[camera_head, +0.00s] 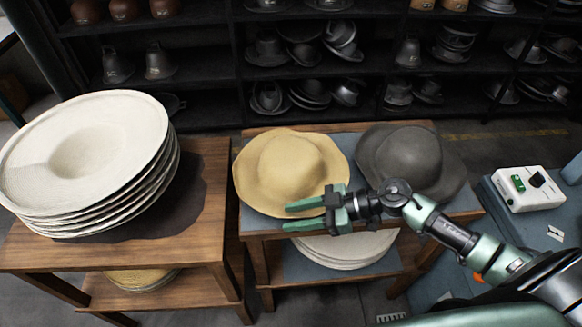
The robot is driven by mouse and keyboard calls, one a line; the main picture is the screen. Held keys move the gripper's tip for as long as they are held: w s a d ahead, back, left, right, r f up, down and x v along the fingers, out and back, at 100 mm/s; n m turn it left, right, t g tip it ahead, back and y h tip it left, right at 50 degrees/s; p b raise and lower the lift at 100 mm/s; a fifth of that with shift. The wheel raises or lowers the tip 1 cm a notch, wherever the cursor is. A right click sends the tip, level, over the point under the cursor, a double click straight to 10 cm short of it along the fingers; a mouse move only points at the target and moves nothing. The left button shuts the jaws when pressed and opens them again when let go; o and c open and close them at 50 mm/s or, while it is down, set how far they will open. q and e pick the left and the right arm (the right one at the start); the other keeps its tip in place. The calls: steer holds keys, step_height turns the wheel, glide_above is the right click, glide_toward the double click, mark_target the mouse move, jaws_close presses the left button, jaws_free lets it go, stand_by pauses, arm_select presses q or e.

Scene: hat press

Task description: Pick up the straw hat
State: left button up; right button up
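The straw hat (290,165) is tan with a wide brim and a rounded crown. It sits crown up on the blue-grey top of the middle wooden table, at its left side. My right gripper (288,217) comes in from the right, with its two green fingers spread apart and pointing left. The fingers overlap the front brim of the hat in the picture. I cannot tell whether they touch it. Nothing shows held between them. My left gripper is not in view.
A grey hat (410,155) sits right of the straw hat, behind my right arm. A stack of white hats (85,160) rests on the left table (205,225). More pale hats (345,250) lie on the lower shelf. A white control box (528,188) stands at the right.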

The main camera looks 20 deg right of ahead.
steer(key=shift+w+a, duration=0.1)
steer(key=shift+a, duration=0.05)
jaws_close()
stand_by(1.4)
